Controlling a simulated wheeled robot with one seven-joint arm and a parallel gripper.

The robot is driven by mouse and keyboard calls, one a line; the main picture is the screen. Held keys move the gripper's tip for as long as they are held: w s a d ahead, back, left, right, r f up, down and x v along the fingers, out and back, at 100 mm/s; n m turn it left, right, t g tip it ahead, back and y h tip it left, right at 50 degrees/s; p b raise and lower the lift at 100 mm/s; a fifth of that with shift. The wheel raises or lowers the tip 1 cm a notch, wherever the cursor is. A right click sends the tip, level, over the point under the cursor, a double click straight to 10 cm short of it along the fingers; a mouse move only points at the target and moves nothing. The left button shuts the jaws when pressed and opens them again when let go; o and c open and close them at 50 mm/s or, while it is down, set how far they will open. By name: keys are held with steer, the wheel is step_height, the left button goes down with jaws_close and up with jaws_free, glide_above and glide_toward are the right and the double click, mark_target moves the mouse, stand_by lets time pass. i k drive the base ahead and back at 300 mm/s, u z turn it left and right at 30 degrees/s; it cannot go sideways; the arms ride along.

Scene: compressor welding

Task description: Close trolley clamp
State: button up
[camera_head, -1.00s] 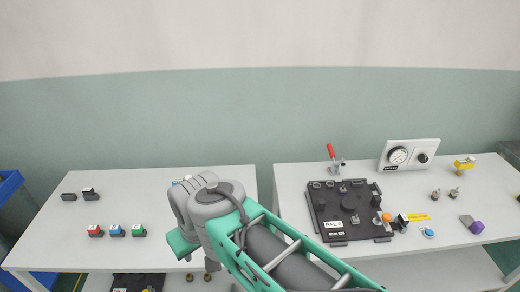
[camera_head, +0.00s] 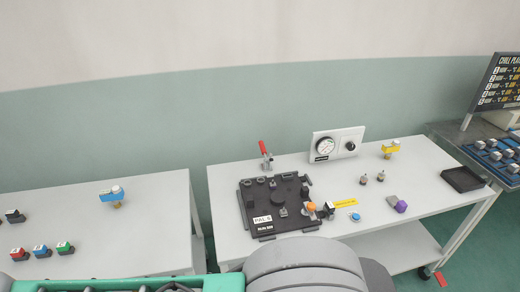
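A clamp with a red handle (camera_head: 263,147) stands at the back edge of the right table, behind the black pallet plate. Its handle points up and leans slightly left. A small red piece (camera_head: 424,272) shows low down by the foot of the right table; it is too small to tell what it is. My gripper is out of view; only grey and green links of my arm show along the bottom edge.
The right table (camera_head: 225,185) bears a black pallet plate (camera_head: 290,222), a gauge panel (camera_head: 338,145), small parts and a black tray (camera_head: 462,180). The left table (camera_head: 120,240) holds coloured blocks. A dark board (camera_head: 497,82) stands at far right. Green floor (camera_head: 480,240) shows between the tables at right.

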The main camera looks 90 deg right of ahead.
mark_target(263, 151)
steer(key=k, duration=1.25)
steer(key=z, duration=1.35)
steer(key=i, duration=0.5)
steer(key=z, duration=0.05)
